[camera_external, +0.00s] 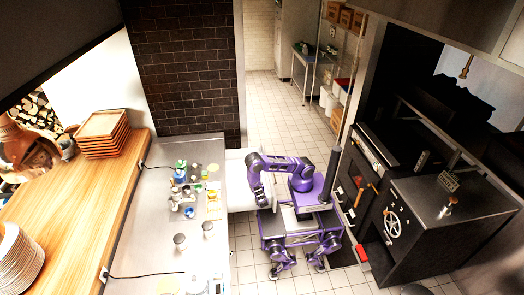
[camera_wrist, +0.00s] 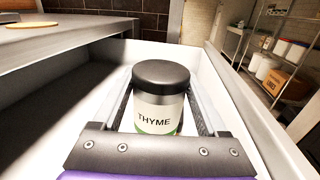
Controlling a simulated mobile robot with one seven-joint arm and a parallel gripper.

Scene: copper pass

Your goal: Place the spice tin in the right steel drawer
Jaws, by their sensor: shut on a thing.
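The spice tin (camera_wrist: 158,112) is a short jar with a black lid and a white and green label reading THYME. In the wrist view it stands upright between the two fingers of my gripper (camera_wrist: 160,100), which is shut on it. The open drawer (camera_wrist: 226,92) has pale walls on both sides of the tin and behind it. The tin is within or just over the drawer; its base is hidden, so contact with the floor cannot be told. In the external view the drawer (camera_external: 239,168) juts from the counter, with my gripper (camera_external: 262,200) over it. The tin is not discernible there.
The steel counter (camera_external: 150,225) beside the drawer holds several jars and bottles (camera_external: 185,175). A wooden counter (camera_external: 75,215) with stacked trays (camera_external: 103,132) lies further left. A black oven (camera_external: 365,185) stands at right. The tiled aisle behind is clear.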

